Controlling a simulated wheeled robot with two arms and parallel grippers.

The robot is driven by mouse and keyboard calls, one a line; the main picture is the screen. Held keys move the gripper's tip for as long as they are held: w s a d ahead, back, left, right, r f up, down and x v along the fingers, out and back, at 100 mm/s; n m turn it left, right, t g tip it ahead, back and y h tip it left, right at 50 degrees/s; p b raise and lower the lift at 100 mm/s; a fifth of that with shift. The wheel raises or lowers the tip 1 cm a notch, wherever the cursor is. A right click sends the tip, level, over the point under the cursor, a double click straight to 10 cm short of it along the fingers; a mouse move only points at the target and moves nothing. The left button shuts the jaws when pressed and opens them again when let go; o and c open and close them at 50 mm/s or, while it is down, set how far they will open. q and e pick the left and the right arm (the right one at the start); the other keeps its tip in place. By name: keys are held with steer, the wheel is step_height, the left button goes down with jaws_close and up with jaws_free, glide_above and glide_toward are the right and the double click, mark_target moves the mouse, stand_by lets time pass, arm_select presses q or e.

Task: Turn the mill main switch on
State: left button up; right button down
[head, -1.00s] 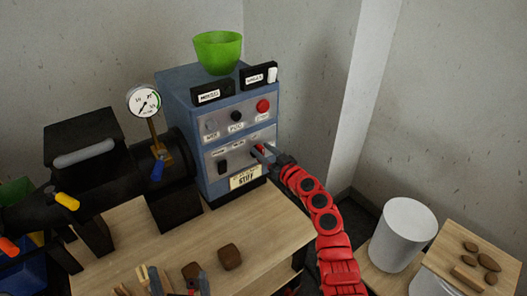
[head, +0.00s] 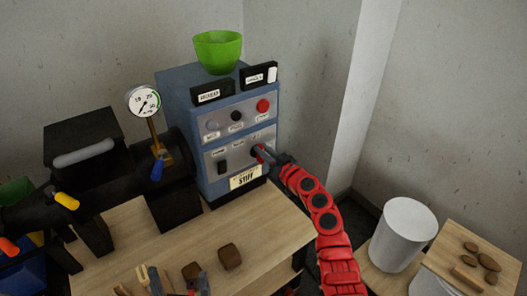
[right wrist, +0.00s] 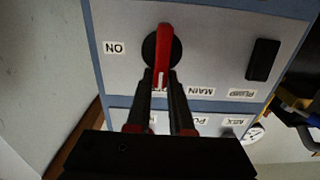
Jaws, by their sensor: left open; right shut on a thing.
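The mill main switch is a red lever on a black round knob (right wrist: 163,48), on the lower panel of the blue machine (head: 185,100). In the right wrist view the lever stands upright in the picture, with the "ON" label to its left.
A black rocker switch (right wrist: 263,60) sits beside the main switch. A green bowl (head: 218,52) stands on top of the machine. A pressure gauge (head: 144,101) and a black barrel are to its left. Brown blocks (head: 230,257) lie on the wooden table (head: 270,225).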

steer(key=shift+w+d+f+m+b, duration=0.25)
steer(key=shift+d+f+m+b, duration=0.25)
steer(key=shift+m, duration=2.45)
steer(key=shift+w+d+f+m+b, duration=0.35)
steer(key=shift+m+b, duration=0.35)
steer(key=shift+m, duration=2.2)
steer(key=shift+w+d+f+m+b, duration=0.2)
steer(key=shift+f+m+b, duration=0.35)
steer(key=shift+m, duration=2.4)
steer(key=c, duration=0.8)
jaws_free()
steer(key=shift+s, duration=0.1)
